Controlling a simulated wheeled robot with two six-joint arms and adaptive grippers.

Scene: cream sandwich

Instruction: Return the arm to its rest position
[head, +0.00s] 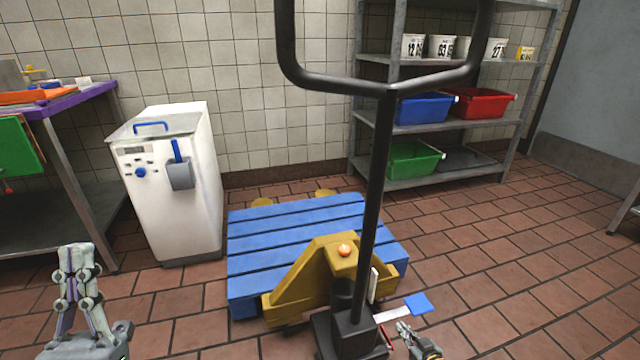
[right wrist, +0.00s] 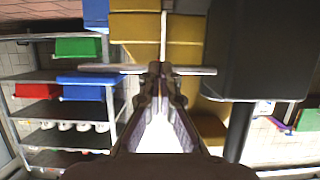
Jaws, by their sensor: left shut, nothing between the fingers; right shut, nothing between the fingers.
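My left gripper (head: 76,247) is in the lower left of the head view, pointing up, its fingers together and empty. It is in front of the white machine and apart from it. My right gripper (head: 402,326) is at the bottom of the head view, just right of the pallet truck's base; its arm is mostly out of frame. In the right wrist view its fingers (right wrist: 160,72) are shut with nothing held. A thin grey bar (right wrist: 100,69) crosses the picture at the fingertips; I cannot tell what it is.
A yellow pallet truck (head: 315,270) with a tall black handle (head: 377,180) stands at a blue pallet (head: 270,240). A white machine (head: 165,190) stands left. A shelf rack (head: 455,133) holds blue, red and green bins.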

